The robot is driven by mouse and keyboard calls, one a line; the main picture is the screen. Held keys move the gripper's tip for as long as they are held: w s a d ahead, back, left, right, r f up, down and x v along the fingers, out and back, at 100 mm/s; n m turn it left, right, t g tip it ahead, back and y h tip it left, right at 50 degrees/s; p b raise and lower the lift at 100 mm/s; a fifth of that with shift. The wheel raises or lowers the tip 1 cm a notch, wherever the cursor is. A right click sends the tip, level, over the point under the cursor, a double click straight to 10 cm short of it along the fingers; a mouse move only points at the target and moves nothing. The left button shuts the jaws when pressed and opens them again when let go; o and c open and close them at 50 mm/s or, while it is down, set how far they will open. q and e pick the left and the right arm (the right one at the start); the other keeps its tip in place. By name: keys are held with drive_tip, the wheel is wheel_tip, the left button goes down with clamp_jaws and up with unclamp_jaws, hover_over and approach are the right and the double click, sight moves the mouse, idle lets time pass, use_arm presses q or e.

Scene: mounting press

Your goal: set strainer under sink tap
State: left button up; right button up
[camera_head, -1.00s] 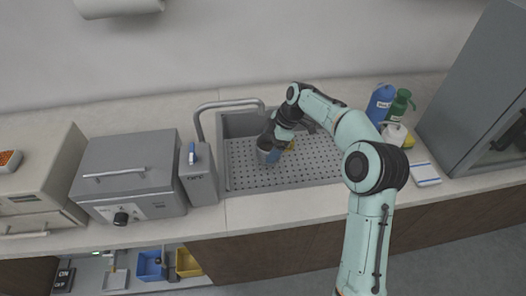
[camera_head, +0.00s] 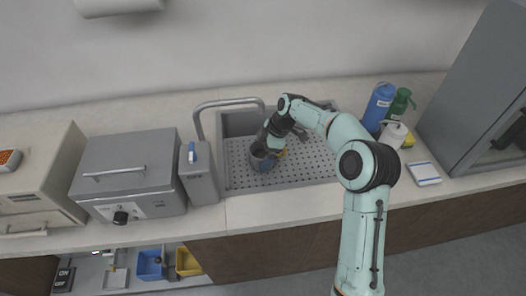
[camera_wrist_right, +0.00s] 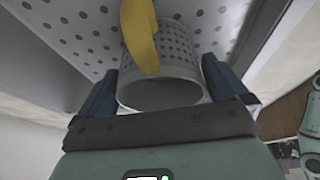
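The strainer (camera_wrist_right: 165,60) is a grey perforated cup with a yellow handle (camera_wrist_right: 140,35). In the right wrist view it sits between the two dark blue fingers of my right gripper (camera_wrist_right: 160,85), which touch its sides. In the head view the strainer (camera_head: 259,150) is low in the sink, partly hidden by my right gripper (camera_head: 265,158). I cannot tell whether it touches the sink floor. The grey sink tap (camera_head: 228,103) arches over the sink's left part, its spout end behind the strainer in the picture. My left gripper is out of view.
The sink (camera_head: 310,168) has a perforated floor, free to the right. A grey box (camera_head: 198,175) stands at its left, beside a grey press (camera_head: 128,170). Blue (camera_head: 380,103) and green (camera_head: 400,103) bottles stand at the right, with a white-blue pad (camera_head: 424,173).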

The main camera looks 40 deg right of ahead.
drive_tip(key=shift+r, duration=0.1)
drive_tip(key=shift+r, duration=0.3)
drive_tip(key=p+v, duration=0.1)
drive_tip(key=v, duration=1)
drive_tip(key=shift+d+r, duration=0.1)
drive_tip(key=shift+r, duration=0.15)
drive_tip(key=shift+f, duration=0.1)
